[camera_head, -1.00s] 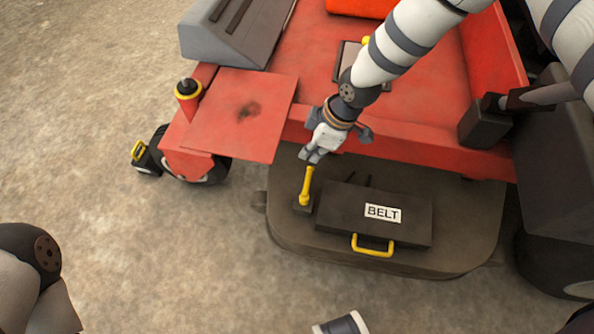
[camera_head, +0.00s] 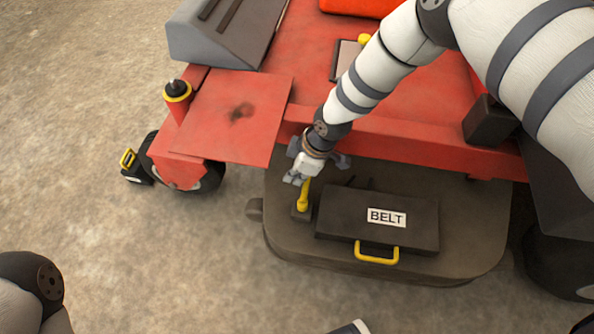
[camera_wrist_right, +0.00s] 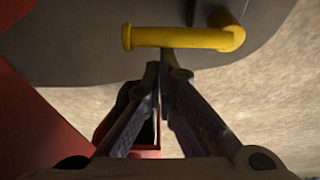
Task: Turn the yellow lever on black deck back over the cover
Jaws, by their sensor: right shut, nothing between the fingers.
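The yellow lever (camera_head: 303,194) stands on a small dark base at the left end of the black deck (camera_head: 280,238), left of the cover. The dark cover (camera_head: 335,213) carries a "BELT" label and a yellow handle (camera_head: 376,257). My right gripper (camera_head: 294,181) is shut and empty at the upper end of the lever. In the right wrist view the yellow lever (camera_wrist_right: 180,38) lies across the picture just beyond the shut fingertips (camera_wrist_right: 162,68); I cannot tell whether they touch.
The red mower body (camera_head: 400,145) and its red plate (camera_head: 225,115) overhang the deck's far side. A post with a yellow ring (camera_head: 178,95) stands at the left. A small black block with a yellow handle (camera_head: 133,168) lies beside the front wheel. Bare ground is free at the left.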

